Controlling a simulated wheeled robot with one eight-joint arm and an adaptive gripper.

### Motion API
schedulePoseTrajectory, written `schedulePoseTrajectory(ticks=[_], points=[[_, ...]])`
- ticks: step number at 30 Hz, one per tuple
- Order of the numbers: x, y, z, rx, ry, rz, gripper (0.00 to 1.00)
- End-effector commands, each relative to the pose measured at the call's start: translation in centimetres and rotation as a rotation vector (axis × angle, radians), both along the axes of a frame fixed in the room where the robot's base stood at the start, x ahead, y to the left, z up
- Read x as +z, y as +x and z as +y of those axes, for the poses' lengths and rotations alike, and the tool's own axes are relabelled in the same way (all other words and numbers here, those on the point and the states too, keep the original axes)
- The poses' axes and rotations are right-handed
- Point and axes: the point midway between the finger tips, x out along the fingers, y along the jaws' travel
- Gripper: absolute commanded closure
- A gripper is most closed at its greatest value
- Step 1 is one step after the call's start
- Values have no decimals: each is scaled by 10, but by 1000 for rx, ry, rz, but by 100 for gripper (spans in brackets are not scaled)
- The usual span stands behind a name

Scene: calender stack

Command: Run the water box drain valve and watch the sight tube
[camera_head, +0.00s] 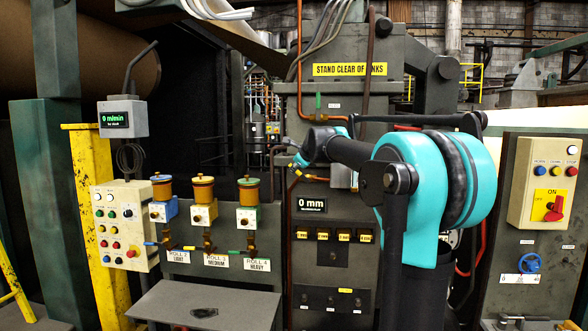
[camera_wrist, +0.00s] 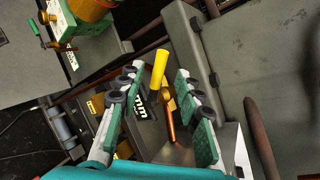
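My gripper (camera_wrist: 158,73) is open in the wrist view, its two green-padded fingers apart on either side of a yellow handle (camera_wrist: 160,62). I cannot tell whether either finger touches it. A copper-coloured rod (camera_wrist: 171,125) shows below the handle. In the head view my arm reaches left in front of the central column, with its end by a small yellow piece (camera_head: 297,178), probably the same handle. No drain valve label is readable. I cannot pick out the sight tube with certainty.
The column carries a "0 mm" display (camera_head: 311,205). Left stand three orange-topped oilers (camera_head: 204,190) with coloured levers and a beige button panel (camera_head: 121,226). On the right are a switch box (camera_head: 550,184) with a red switch and a blue handwheel (camera_head: 529,262). Copper pipes run close to my gripper.

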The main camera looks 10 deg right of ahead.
Motion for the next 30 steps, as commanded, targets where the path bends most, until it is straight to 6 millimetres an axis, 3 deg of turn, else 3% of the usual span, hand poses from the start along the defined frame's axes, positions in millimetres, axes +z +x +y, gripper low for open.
schedulePoseTrajectory(ticks=[6, 12, 30], points=[[16, -36, -6, 0, 0, 0, 65], [24, -53, -9, 0, 0, 0, 65], [25, -56, -9, 0, 0, 0, 65]])
